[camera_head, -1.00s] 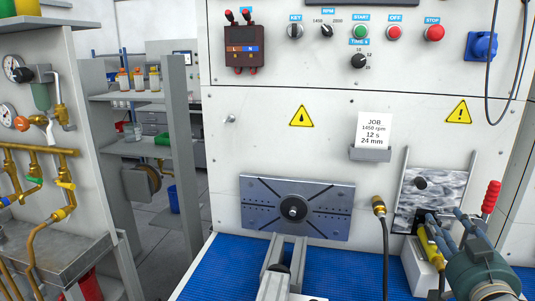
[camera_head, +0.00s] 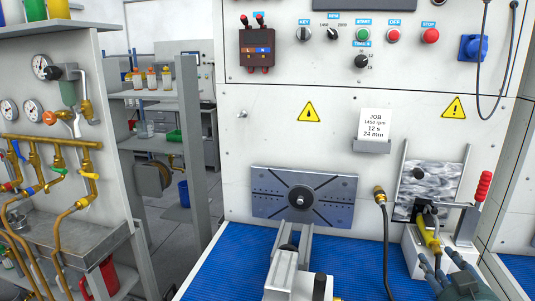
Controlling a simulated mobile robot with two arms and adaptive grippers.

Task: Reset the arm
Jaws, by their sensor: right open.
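My right gripper (camera_head: 440,268) is at the lower right in the head view, with its blue-grey fingers spread and nothing seen between them. It is just in front of a white fixture block (camera_head: 413,250) with a yellow-and-black part (camera_head: 430,232) on it. I cannot tell whether a fingertip touches the block. A lever with a red handle (camera_head: 483,186) stands upright beside it. The lower part of my right gripper is cut off by the picture edge. My left gripper is not in view.
A blue mat (camera_head: 345,270) covers the bench. A slotted plate (camera_head: 270,205) is on the panel, with a metal block (camera_head: 292,277) on rails before it. A black hose (camera_head: 386,240) hangs between plate and fixture. Brass pipes (camera_head: 50,145) are at left.

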